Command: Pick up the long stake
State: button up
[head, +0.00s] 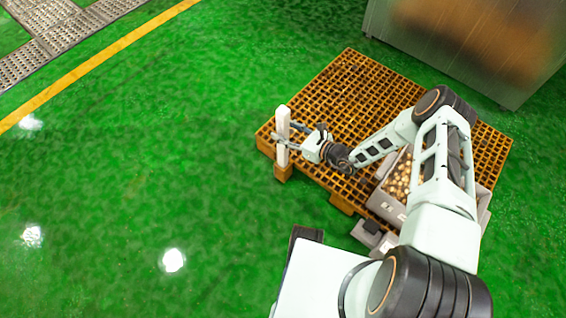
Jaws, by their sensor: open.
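The long stake looks to be the white upright post (283,118) at the left corner of the orange pallet. My gripper (283,138) reaches it from the right at about the middle of its height. The jaws are open, with one finger showing at the stake's left side and the stake appearing to stand between them. At this size I cannot tell whether a finger touches it. The gripper covers a small part of the stake.
The orange grid pallet (345,85) lies on the green floor. A grey crate (390,207) of small round tan items stands on its right part, partly behind my arm. A large metal cabinet (480,45) stands at the back right. The floor to the left is clear.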

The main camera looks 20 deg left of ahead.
jog(key=shift+w+a+f, duration=0.15)
jog(key=shift+a, duration=0.3)
grip_shut()
